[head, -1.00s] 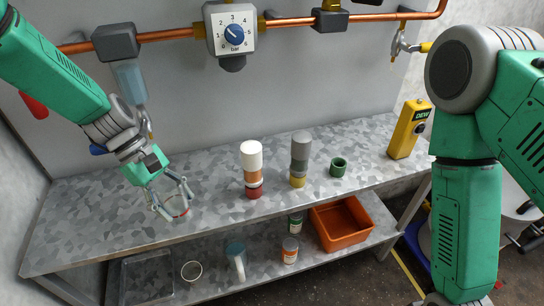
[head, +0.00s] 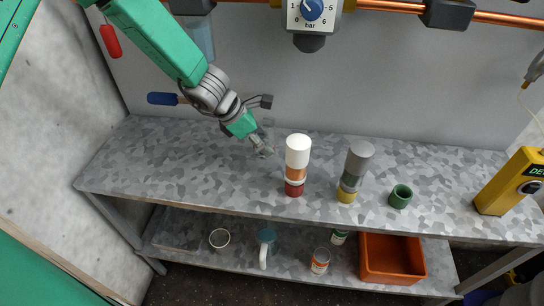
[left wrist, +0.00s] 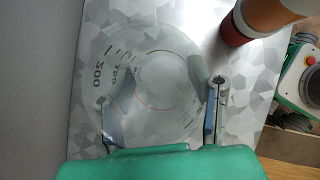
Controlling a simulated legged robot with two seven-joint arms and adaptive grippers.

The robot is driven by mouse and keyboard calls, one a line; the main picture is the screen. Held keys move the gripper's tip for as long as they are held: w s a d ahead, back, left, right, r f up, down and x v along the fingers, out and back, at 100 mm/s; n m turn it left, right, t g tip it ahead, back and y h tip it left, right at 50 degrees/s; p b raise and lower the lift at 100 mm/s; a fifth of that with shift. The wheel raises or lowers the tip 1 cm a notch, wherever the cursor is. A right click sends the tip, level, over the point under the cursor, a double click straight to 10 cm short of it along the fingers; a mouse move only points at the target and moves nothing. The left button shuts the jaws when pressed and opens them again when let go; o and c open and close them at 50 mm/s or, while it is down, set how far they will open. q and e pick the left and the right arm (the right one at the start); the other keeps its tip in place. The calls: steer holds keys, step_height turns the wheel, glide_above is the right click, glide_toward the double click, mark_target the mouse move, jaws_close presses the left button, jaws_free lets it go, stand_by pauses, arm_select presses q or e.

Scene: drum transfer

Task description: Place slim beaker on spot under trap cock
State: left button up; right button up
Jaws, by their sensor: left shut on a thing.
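A clear glass beaker with black volume marks (left wrist: 135,62) is between the fingers of my left gripper (left wrist: 161,92), which is shut on it. A thin red arc shows through the glass; I cannot tell whether it is on the beaker or the bench. In the head view my left gripper (head: 262,150) is over the rear of the bench top, just left of the white, orange and red stack. The beaker is barely visible there. The trap's clear bowl (head: 201,38) hangs on the wall at the upper left, partly behind my left arm. My right gripper is out of view.
The white, orange and red stack (head: 297,152), a grey and yellow one (head: 355,168) and a green cup (head: 400,196) stand on the bench (head: 160,170). A yellow meter (head: 508,182) is at right. Blue (head: 163,98) and red (head: 109,41) handles stick out left. The bench's left part is clear.

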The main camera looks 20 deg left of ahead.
arm_select(q)
step_height(320, 180, down, 4)
steer(key=shift+s+r+b, duration=0.1)
steer(key=shift+b, duration=0.65)
steer(key=shift+a, duration=0.2)
steer(key=o, duration=1.1)
steer(key=shift+o, duration=0.2)
